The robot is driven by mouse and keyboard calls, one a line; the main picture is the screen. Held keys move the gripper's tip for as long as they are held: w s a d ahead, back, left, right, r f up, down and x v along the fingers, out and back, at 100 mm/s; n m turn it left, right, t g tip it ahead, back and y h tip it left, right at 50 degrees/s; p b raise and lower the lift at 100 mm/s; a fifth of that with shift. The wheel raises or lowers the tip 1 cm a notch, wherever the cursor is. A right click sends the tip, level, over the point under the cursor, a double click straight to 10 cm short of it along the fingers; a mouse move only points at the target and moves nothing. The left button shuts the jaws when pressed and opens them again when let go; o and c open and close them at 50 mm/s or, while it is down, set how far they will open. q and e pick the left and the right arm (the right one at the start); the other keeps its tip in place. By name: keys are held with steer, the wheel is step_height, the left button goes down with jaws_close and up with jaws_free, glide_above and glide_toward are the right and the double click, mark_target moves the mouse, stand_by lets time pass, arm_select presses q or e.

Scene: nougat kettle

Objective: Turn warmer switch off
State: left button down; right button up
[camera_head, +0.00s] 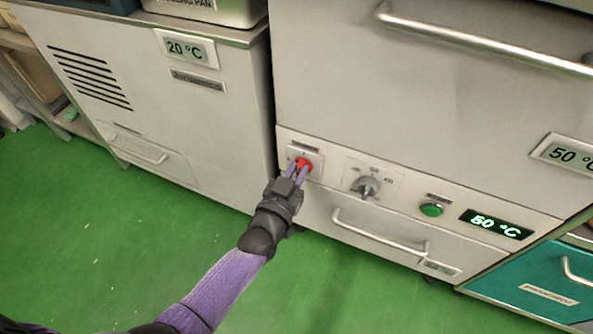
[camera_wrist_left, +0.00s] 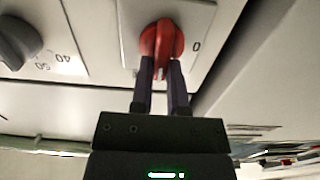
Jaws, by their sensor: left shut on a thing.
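The red warmer switch (camera_head: 304,163) sits on a pale plate at the left end of the warmer's control panel. In the left wrist view the red switch (camera_wrist_left: 161,40) is a round knob with a raised grip, and a "0" mark shows on the plate to its right. My left gripper (camera_head: 299,171) reaches up to the switch, and its two fingers are shut on the knob's grip. In the left wrist view the fingertips (camera_wrist_left: 164,64) lie on both sides of the grip. My right gripper is in neither view.
Right of the switch are a grey dial (camera_head: 366,187), a green button (camera_head: 431,209) and a display (camera_head: 496,224) reading about 50 °C. A drawer handle (camera_head: 380,236) sticks out below, and a long handle (camera_head: 480,40) above. A 20 °C cabinet (camera_head: 215,120) stands left. The green floor is clear.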

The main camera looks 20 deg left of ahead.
arm_select(q)
steer(key=n, duration=0.2)
steer(key=shift+a+n, duration=0.15)
steer(key=shift+n, duration=0.25)
steer(key=shift+a+f+n, duration=0.15)
steer(key=shift+f+n, duration=0.1)
steer(key=shift+n, duration=2.25)
steer(key=shift+a+f+n, duration=0.15)
steer(key=shift+f+n, duration=0.05)
steer(key=shift+n, duration=2.3)
steer(key=shift+a+f+n, duration=0.15)
steer(key=shift+f+n, duration=0.1)
steer(key=shift+n, duration=2.25)
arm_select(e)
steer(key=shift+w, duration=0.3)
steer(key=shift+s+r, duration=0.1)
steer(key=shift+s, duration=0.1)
arm_select(q)
steer(key=c, duration=0.6)
jaws_free()
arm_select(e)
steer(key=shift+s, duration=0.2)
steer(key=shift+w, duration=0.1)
